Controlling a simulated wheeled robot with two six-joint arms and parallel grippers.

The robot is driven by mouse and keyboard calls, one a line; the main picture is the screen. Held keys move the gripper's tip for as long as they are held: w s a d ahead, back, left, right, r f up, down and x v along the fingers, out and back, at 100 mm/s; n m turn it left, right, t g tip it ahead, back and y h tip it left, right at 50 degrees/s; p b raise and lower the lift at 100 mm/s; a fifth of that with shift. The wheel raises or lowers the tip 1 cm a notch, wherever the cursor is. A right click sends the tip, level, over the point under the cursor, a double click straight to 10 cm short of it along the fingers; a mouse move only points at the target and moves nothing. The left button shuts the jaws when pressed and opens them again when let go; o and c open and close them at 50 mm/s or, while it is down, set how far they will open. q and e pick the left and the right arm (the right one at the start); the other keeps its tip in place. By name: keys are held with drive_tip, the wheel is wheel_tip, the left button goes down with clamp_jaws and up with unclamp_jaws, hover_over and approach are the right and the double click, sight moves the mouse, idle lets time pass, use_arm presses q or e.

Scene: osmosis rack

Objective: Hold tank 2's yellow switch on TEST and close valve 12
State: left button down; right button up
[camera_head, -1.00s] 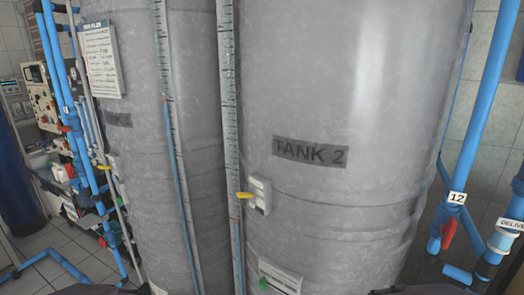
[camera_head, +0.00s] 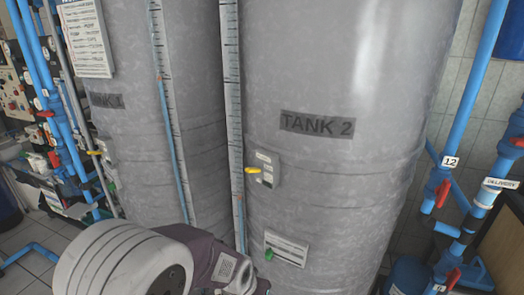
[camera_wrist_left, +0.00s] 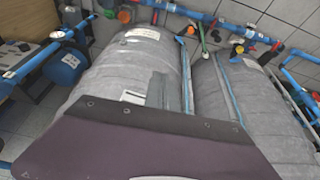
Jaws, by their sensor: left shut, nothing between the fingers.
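The yellow switch (camera_head: 252,170) sticks out to the left from a small pale plate on the front of tank 2 (camera_head: 350,200). Valve 12 (camera_head: 443,193) has a red lever below the white "12" label (camera_head: 450,162), on a blue pipe right of the tank. The lever hangs roughly upright, slightly tilted along the pipe. My left gripper (camera_head: 240,280) is at the bottom edge, below the switch and apart from it. It is shut and empty; its fingertips are hard to make out. In the left wrist view its dark body covers the bottom. My right gripper is out of view.
Tank 1 (camera_head: 125,145) stands left of tank 2, with level tubes on the tanks. A lower plate with a green knob (camera_head: 269,254) is below the switch. More blue pipes with red levers (camera_head: 452,278) stand at right. Floor shows at left.

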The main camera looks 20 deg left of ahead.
use_arm(q)
drive_tip(key=w+r+t+p, duration=0.3)
drive_tip(key=w+r+t, duration=0.1)
drive_tip(key=w+r, duration=0.3)
drive_tip(key=t+p, duration=0.4)
drive_tip(key=p, duration=0.4)
approach(250, 169)
drive_tip(key=d+f, duration=0.6)
drive_tip(key=d, duration=0.1)
drive_tip(key=a+r+n+t+y+p, duration=0.1)
drive_tip(key=a+r+y+p, duration=0.1)
drive_tip(key=a+r+p, duration=0.55)
drive_tip(key=x, duration=0.3)
drive_tip(key=d+x, duration=0.1)
drive_tip(key=x, duration=0.5)
drive_tip(key=shift+w+d+r+b, duration=0.2)
drive_tip(key=shift+w+d+b, duration=0.2)
drive_tip(key=shift+w, duration=0.1)
drive_tip(key=shift+s, duration=0.1)
